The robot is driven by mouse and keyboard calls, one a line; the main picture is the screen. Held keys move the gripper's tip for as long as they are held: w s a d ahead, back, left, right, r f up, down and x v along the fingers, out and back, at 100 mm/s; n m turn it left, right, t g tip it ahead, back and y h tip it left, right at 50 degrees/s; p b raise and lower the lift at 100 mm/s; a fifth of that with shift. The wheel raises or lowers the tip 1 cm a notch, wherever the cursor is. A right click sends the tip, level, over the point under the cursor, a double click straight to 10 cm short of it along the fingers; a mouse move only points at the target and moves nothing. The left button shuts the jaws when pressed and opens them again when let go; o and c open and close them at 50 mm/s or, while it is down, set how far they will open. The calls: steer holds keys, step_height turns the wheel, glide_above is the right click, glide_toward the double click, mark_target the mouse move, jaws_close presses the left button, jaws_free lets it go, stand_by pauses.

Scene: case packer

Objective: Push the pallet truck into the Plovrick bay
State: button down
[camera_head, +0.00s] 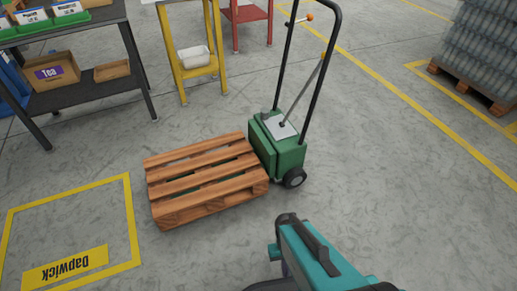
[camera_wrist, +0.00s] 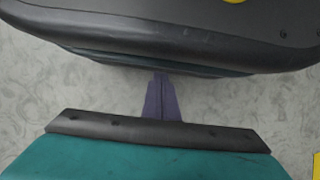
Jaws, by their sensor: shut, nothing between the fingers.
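The pallet truck (camera_head: 283,142) is green with a tall black handle and dark wheels. It stands upright on the grey floor near the middle of the head view. A wooden pallet (camera_head: 205,181) sits on its left side, against the green body; the forks are mostly hidden under the slats. My gripper (camera_wrist: 161,98) shows in the wrist view as narrow purple fingers, shut and empty over bare floor. In the head view only my teal arm shows, in front of the truck and apart from it. No Plovrick lettering is readable in either view.
A yellow-outlined floor bay marked Dapwick (camera_head: 66,267) lies empty at lower left. A dark shelf table (camera_head: 95,85) and a yellow stand (camera_head: 198,72) stand behind the pallet. A loaded pallet (camera_head: 477,92) is at upper right. Floor right of the truck is clear.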

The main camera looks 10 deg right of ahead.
stand_by(0.3)
steer(key=c, duration=1.8)
jaws_free()
steer(key=shift+o, duration=0.2)
